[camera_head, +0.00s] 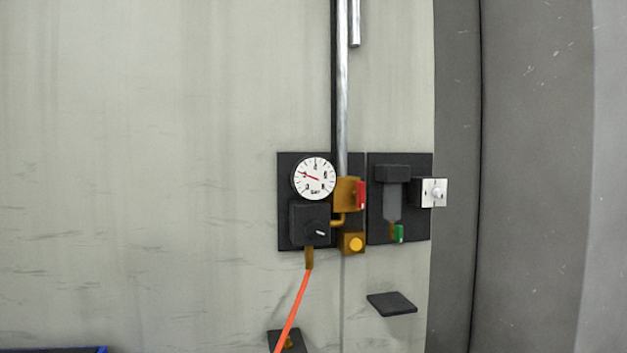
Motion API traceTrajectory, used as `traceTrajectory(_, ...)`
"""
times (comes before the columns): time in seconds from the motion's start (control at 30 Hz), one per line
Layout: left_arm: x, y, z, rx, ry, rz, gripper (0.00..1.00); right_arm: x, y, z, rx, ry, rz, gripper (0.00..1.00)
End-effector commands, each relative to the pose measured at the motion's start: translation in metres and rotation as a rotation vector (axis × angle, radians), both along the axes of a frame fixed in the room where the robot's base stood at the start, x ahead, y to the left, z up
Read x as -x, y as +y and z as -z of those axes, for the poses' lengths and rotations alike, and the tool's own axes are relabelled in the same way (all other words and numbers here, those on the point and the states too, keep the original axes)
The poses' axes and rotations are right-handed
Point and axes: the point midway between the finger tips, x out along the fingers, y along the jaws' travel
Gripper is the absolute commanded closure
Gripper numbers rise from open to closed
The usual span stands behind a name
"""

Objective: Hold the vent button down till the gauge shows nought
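A round white gauge (314,178) is mounted on a dark wall panel. Its red needle lies toward the left and slightly up; the numbers are too small to read surely. Below and to its right, a round yellow button (356,244) sits on a brass-coloured block and looks like the vent button. Nothing touches it. I cannot tell from this view how far in it sits. Neither of my grippers is in view.
A brass valve with a red handle (360,195) is above the button. A second panel carries a filter bowl (391,200) with a green part below. A white box with a knob (434,192) is at right. An orange hose (293,309) hangs below; a dark shelf (391,304) juts out.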

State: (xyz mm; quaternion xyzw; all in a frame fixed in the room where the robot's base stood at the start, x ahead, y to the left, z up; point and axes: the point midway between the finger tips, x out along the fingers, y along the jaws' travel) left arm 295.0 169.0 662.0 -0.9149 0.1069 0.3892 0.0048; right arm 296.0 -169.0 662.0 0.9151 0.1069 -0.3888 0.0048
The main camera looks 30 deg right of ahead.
Motion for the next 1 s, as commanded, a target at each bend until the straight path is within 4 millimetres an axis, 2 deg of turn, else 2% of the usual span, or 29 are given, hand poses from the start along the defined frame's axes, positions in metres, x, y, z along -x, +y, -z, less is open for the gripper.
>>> traceTrajectory(0.03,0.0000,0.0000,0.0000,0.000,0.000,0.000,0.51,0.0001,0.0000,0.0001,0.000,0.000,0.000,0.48)
traceTrajectory(0.3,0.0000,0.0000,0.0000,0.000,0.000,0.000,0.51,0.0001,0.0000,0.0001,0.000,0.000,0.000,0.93)
traceTrajectory(0.37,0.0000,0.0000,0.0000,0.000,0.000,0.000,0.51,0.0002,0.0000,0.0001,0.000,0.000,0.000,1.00)
traceTrajectory(1.0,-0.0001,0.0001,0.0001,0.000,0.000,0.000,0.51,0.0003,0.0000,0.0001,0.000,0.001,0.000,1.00)
